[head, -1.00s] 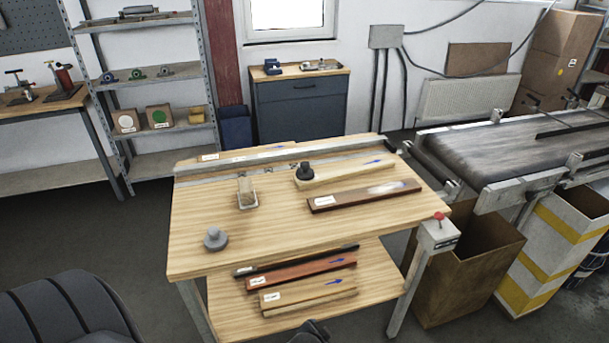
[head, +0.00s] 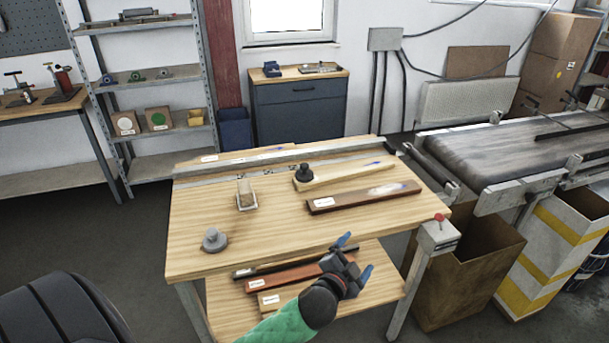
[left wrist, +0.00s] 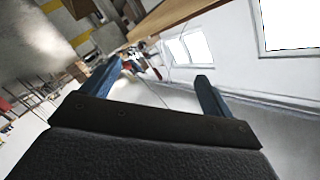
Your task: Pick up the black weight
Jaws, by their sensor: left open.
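The black weight (head: 304,173) is a dark knobbed piece. It sits upright at the left end of a pale wood strip on the table top (head: 270,230). My left gripper (head: 356,257) is open and empty in front of the table's near edge, below and to the right of the weight and well apart from it. In the left wrist view the two blue fingers (left wrist: 160,88) are spread with nothing between them, and the black weight does not show. My right gripper is not in view.
A grey weight (head: 214,240) stands near the table's left front. A clear holder (head: 246,196) stands left of the black weight. A dark red strip (head: 362,197) lies in front of the pale one. More strips lie on the lower shelf. A conveyor (head: 510,150) stands right.

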